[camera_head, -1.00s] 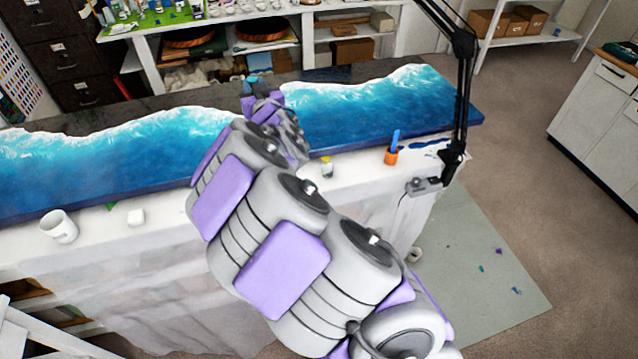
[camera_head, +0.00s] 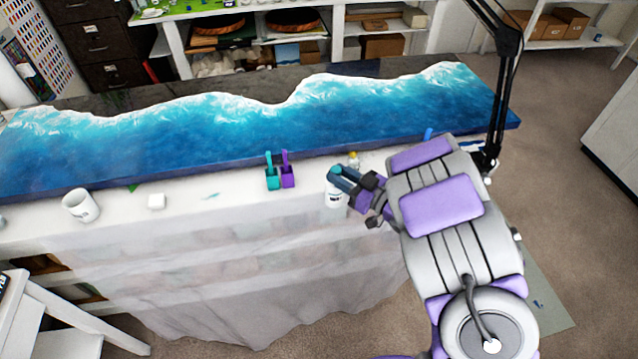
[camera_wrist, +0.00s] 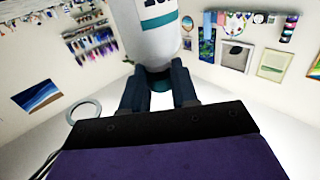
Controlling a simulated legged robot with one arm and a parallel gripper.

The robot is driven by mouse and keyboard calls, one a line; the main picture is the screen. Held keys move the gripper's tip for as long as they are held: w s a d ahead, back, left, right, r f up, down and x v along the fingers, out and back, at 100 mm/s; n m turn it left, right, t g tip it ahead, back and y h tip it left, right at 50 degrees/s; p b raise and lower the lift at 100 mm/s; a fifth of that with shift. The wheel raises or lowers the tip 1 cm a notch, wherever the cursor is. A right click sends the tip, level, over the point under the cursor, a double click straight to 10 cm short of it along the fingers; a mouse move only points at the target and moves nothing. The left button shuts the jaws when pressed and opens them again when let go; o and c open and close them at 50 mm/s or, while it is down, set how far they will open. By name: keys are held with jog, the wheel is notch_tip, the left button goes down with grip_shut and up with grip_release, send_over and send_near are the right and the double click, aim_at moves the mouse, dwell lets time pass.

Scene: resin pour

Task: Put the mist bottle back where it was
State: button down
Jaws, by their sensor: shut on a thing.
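The mist bottle (camera_head: 335,198) is white with a teal top and is held in my gripper (camera_head: 347,181) at the front edge of the white-covered table (camera_head: 230,205). The bottle looks about upright. I cannot tell whether its base touches the table. In the wrist view the white bottle (camera_wrist: 152,35) with its teal band and dark lettering fills the top middle. My gripper (camera_wrist: 160,88) is shut around its teal neck there. The bottle's lower end is cut off in that view.
A teal cup (camera_head: 272,181) and a purple cup (camera_head: 288,179) with sticks stand left of the bottle. A small yellow-capped bottle (camera_head: 353,160) stands just behind it. The blue wave slab (camera_head: 240,130) lies behind.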

jog(key=w+a+f+b, duration=0.2)
jog(key=w, duration=0.4)
jog(key=w+a+f+n+g+b, duration=0.1)
jog(key=w+a+f+b, duration=0.1)
jog(key=w, duration=0.4)
jog(key=shift+a+f+y, duration=0.4)
jog(key=shift+a+f, duration=0.3)
jog(key=shift+a, duration=0.05)
jog(key=c, duration=0.9)
grip_release()
jog(key=shift+o, duration=0.2)
jog(key=p+v, duration=0.2)
jog(key=v, duration=1)
jog(key=shift+d+r, duration=0.1)
jog(key=shift+d, duration=0.05)
